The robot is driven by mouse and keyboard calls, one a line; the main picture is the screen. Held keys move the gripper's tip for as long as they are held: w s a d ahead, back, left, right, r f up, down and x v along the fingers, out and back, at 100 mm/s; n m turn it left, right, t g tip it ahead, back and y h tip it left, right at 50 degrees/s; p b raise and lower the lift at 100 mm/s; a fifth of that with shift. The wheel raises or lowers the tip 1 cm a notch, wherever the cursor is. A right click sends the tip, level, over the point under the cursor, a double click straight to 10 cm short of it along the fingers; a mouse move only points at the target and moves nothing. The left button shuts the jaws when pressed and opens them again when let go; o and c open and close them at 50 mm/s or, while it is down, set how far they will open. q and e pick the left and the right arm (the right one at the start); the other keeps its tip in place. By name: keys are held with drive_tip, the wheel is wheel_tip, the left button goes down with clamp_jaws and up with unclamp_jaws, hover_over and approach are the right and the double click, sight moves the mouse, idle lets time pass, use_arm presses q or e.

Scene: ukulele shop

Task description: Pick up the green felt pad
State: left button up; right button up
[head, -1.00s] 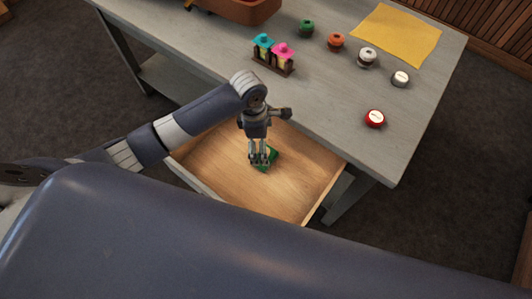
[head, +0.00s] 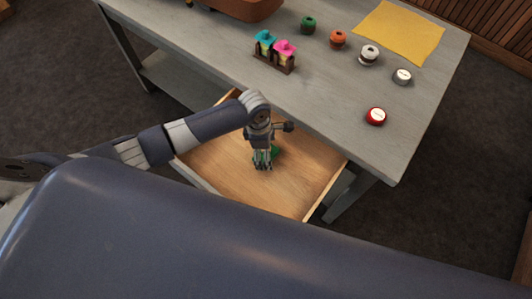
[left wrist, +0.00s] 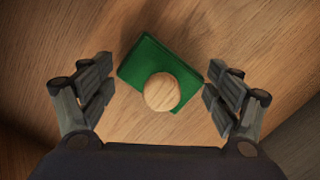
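The green felt pad (left wrist: 160,75) lies on the wooden floor of the open drawer, with a round wooden knob (left wrist: 162,92) on top. In the head view the green felt pad (head: 275,152) is mostly hidden behind my left gripper (head: 262,166). In the left wrist view my left gripper (left wrist: 157,95) is open, its fingers apart on either side of the pad, with nothing held. My right gripper is not in view.
The open drawer (head: 225,165) juts from the grey table (head: 330,85). On the table are a rack (head: 272,62) with turquoise and pink pieces, several small round tins such as the red one (head: 376,116), and a yellow cloth (head: 400,32). The drawer looks otherwise empty.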

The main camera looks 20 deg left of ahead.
use_arm(q)
drive_tip(key=c, duration=0.3)
drive_tip(key=shift+s, duration=0.15)
drive_tip(key=shift+c, duration=0.2)
drive_tip(key=shift+f, duration=0.1)
drive_tip(key=shift+s, duration=0.1)
drive_tip(key=r, duration=1)
drive_tip(key=shift+w+r, duration=0.1)
drive_tip(key=shift+w, duration=0.15)
drive_tip(key=shift+o, duration=0.6)
drive_tip(key=shift+p, duration=0.3)
